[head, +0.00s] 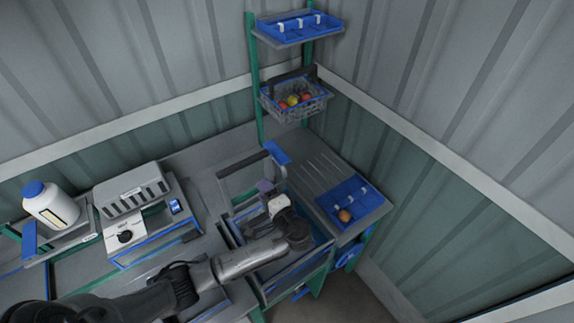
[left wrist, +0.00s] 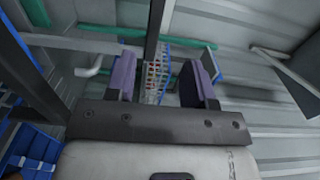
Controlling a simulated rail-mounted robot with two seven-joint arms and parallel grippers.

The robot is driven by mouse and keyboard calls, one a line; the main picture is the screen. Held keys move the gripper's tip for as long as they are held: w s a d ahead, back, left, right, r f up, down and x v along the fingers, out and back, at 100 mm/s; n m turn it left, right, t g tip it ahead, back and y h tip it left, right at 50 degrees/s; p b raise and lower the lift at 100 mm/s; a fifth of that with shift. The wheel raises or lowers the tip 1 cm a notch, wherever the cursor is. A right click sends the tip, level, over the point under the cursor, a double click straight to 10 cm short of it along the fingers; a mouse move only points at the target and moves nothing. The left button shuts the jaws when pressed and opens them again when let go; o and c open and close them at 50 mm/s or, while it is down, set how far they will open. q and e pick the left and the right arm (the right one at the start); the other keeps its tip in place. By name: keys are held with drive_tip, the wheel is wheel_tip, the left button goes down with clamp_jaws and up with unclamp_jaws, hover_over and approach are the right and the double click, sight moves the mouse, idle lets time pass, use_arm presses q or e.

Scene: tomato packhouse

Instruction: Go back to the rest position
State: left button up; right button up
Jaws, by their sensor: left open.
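My left arm reaches in from the lower left of the head view, and its gripper (head: 269,187) is over the middle of the bench, beside the sloped rack. In the left wrist view the two purple-padded fingers of the left gripper (left wrist: 160,82) stand apart with nothing between them. The wire basket (left wrist: 157,70) shows behind the gap, at a distance. My right gripper is not in either view.
A blue tray (head: 329,205) with one tomato (head: 345,215) lies right of the gripper. A wire basket of tomatoes (head: 299,106) and a blue tray (head: 301,29) hang on the rear stand. A white bottle (head: 52,206) and a grey machine (head: 130,191) stand left.

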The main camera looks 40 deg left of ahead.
use_arm(q)
drive_tip(key=s+d+r+t+h+p, duration=0.1)
drive_tip(key=s+d+r+t+h, duration=0.1)
drive_tip(key=d+h, duration=0.5)
drive_tip(key=s+d+r+t+h+p, duration=0.1)
drive_tip(key=d+r+t+h+p, duration=0.15)
drive_tip(key=d+h, duration=0.45)
drive_tip(key=s+d+f+g+h+p, duration=0.1)
drive_tip(key=s+g+p, duration=0.1)
drive_tip(key=s, duration=1)
drive_tip(key=s+d+f+g+h+p, duration=0.1)
drive_tip(key=s+p, duration=0.4)
drive_tip(key=s, duration=0.7)
drive_tip(key=shift+s+d+f+n+g+h, duration=0.15)
drive_tip(key=shift+d+f+n+g+h, duration=0.25)
drive_tip(key=shift+g+h, duration=0.6)
